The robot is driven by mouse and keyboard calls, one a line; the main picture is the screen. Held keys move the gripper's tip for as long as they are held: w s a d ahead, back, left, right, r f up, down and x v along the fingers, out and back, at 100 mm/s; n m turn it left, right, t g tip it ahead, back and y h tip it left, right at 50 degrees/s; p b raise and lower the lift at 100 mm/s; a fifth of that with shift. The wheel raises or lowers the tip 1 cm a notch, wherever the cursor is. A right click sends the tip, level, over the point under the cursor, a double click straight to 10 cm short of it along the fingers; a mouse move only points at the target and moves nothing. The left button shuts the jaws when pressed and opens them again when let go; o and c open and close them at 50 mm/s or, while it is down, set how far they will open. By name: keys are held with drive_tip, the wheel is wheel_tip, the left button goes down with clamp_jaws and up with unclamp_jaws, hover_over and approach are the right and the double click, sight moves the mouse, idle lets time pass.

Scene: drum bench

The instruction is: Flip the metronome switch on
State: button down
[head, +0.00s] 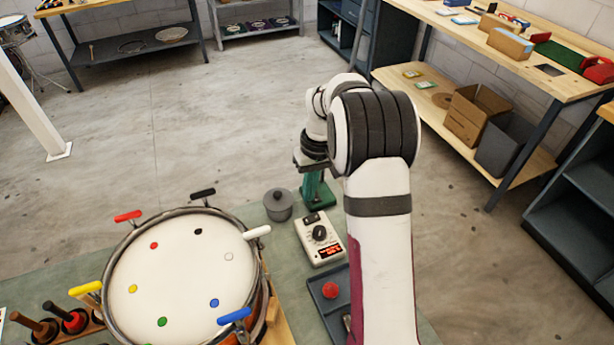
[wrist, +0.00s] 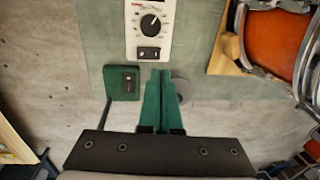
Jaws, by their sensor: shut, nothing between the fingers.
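The metronome (head: 318,240) is a small cream box with a dark round knob, a red lit display and a dark switch (head: 311,218) at its far end. In the wrist view the metronome (wrist: 133,14) is at the top, with the switch (wrist: 149,54) below the knob. I cannot tell which way the switch is set. My gripper (wrist: 161,72) has green fingers that are shut and empty. In the wrist view their tips appear just below the switch, apart from it. In the head view my gripper (head: 309,200) is beyond the metronome, partly hidden by my arm.
A green box (wrist: 122,82) is beside my fingers. A drum (head: 185,275) with coloured lugs fills the left of the bench. A dark tray (head: 322,311) with a red ball lies nearer the camera.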

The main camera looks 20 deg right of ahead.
wheel_tip(320, 180, up, 6)
drive_tip(key=shift+a, duration=0.4)
drive_tip(key=s+a+r+m, duration=0.25)
drive_tip(key=s+a, duration=0.25)
drive_tip(key=s, duration=0.3)
drive_tip(key=s+a+r+m, duration=0.1)
drive_tip(key=s+a+r, duration=0.35)
drive_tip(key=s, duration=0.45)
drive_tip(key=s+a+f+m, duration=0.1)
drive_tip(key=s+a, duration=0.1)
drive_tip(key=s, duration=0.5)
drive_tip(key=s+a+f+m, duration=0.1)
drive_tip(key=s+a+f, duration=0.1)
drive_tip(key=s, duration=0.5)
drive_tip(key=shift+f, duration=0.2)
drive_tip(key=shift+w, duration=0.15)
